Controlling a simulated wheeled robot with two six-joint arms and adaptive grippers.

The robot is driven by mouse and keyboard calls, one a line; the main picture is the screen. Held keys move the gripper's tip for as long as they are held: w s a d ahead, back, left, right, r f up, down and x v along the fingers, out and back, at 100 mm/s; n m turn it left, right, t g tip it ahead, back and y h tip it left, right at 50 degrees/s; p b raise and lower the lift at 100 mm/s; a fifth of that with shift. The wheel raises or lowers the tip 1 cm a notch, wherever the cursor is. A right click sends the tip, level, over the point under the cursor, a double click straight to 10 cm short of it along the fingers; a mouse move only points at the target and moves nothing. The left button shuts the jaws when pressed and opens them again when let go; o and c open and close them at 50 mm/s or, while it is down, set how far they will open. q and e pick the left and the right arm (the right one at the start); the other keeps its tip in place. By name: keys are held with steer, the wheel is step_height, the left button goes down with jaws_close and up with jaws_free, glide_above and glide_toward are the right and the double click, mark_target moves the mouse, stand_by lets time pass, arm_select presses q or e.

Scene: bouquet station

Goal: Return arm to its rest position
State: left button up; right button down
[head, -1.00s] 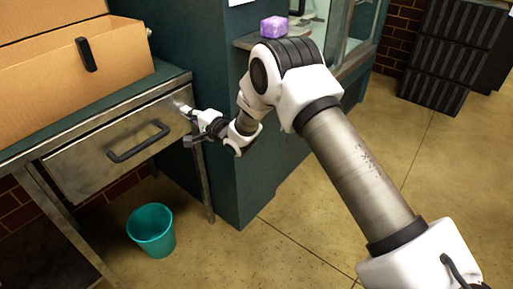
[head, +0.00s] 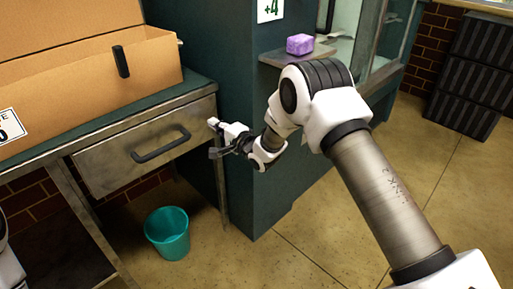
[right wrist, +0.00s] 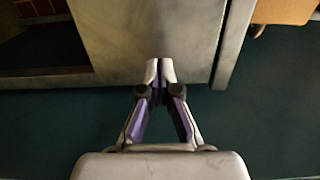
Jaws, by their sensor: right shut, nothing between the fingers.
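My right arm reaches in from the lower right of the head view and bends down at its elbow. Its gripper (head: 213,123) is beside the right end of the metal drawer (head: 125,155), in front of the dark green cabinet (head: 245,175). In the right wrist view the gripper (right wrist: 160,66) is shut, fingertips together, with nothing between them. The fingertips appear over the metal drawer front (right wrist: 140,35) there; I cannot tell whether they touch it. The drawer looks shut. My left gripper is not in view.
A cardboard box (head: 75,85) sits on the desk top. A purple block (head: 300,44) rests on a small shelf (head: 290,58) near my right elbow. A teal bin (head: 167,235) stands on the floor below the drawer. Dark crates (head: 468,75) stand at the back right; floor between is open.

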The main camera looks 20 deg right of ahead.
steer(key=p+v, duration=0.2)
steer(key=v, duration=0.9)
steer(key=s+a+f+g+h, duration=0.1)
steer(key=s+f+g, duration=0.1)
steer(key=s+f, duration=0.3)
steer(key=s+a+f+g, duration=0.1)
steer(key=s+f, duration=0.1)
steer(key=f, duration=0.6)
steer(key=s+f+n+g+h, duration=0.1)
steer(key=s+f+n+g, duration=0.15)
steer(key=s+f, duration=0.4)
steer(key=s+d+f+n+g+h, duration=0.1)
steer(key=s+f+g+h, duration=0.2)
steer(key=s, duration=0.7)
steer(key=s+f+n+g, duration=0.2)
steer(key=s+f+g, duration=0.25)
steer(key=s, duration=0.35)
steer(key=s+d+n+g+h, duration=0.15)
steer(key=s+n+g, duration=0.25)
steer(key=s+n, duration=0.55)
arm_select(q)
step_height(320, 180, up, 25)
steer(key=p, duration=2.2)
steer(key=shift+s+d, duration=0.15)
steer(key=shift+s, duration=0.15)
arm_select(e)
step_height(320, 180, up, 23)
steer(key=s+m, duration=0.1)
steer(key=shift+d+f, duration=0.2)
steer(key=shift+d, duration=0.2)
